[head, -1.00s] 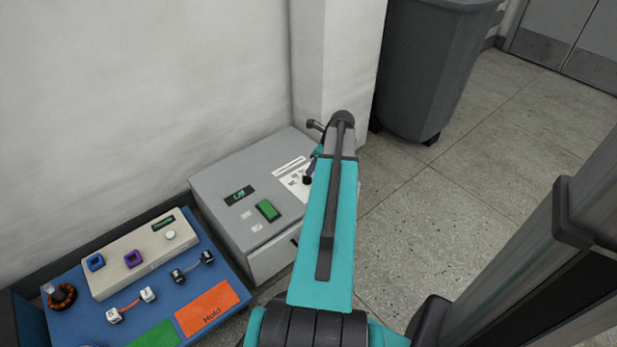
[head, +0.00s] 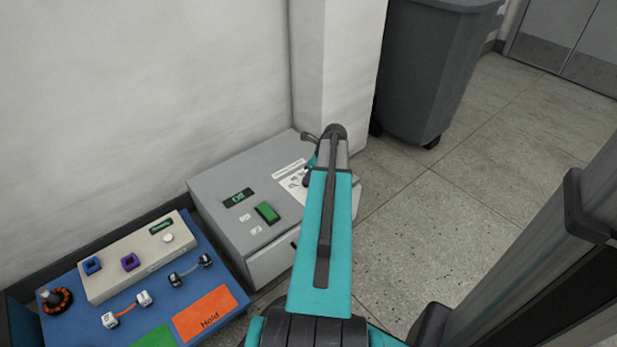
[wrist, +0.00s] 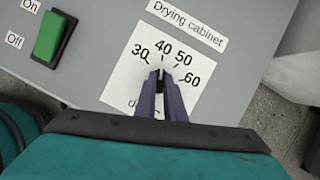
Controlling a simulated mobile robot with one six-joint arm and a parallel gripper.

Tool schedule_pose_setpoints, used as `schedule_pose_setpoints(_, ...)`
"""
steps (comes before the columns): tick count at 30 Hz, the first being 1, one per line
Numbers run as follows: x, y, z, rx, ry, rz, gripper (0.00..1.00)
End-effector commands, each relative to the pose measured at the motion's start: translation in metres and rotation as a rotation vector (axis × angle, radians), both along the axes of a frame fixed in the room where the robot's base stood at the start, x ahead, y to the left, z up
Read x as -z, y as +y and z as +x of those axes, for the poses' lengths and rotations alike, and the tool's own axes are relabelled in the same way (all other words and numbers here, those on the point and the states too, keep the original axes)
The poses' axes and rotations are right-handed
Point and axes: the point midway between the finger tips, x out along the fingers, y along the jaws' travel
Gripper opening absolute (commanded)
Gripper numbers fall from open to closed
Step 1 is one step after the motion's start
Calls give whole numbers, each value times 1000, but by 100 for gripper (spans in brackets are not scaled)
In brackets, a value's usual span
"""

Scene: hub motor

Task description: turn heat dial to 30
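The drying cabinet (head: 270,187) is a grey box against the wall. Its white dial label (wrist: 130,75) shows 30, 40, 50 and 60 in the wrist view. The heat dial (wrist: 160,74) is mostly hidden between my fingers; a thin dark part shows just below the 40. My gripper (wrist: 160,84) has purple fingers set close on both sides of that dark part and looks shut on it. In the head view my gripper (head: 306,180) is mostly hidden behind my arm, over the label.
A green switch (head: 267,212) with On and Off marks and a small green display (head: 238,198) sit left of the label. A blue board (head: 215,262) with blocks and cables stands left of the cabinet.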

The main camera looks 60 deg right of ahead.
Motion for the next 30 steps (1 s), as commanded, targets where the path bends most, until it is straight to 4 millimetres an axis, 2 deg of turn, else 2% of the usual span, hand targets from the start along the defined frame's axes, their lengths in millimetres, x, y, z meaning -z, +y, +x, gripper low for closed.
schedule_pose_setpoints(17, -3, 0, 1, -43, 0, 3, 0)
schedule_pose_setpoints(30, -5, -2, 1, -221, 0, 4, 0)
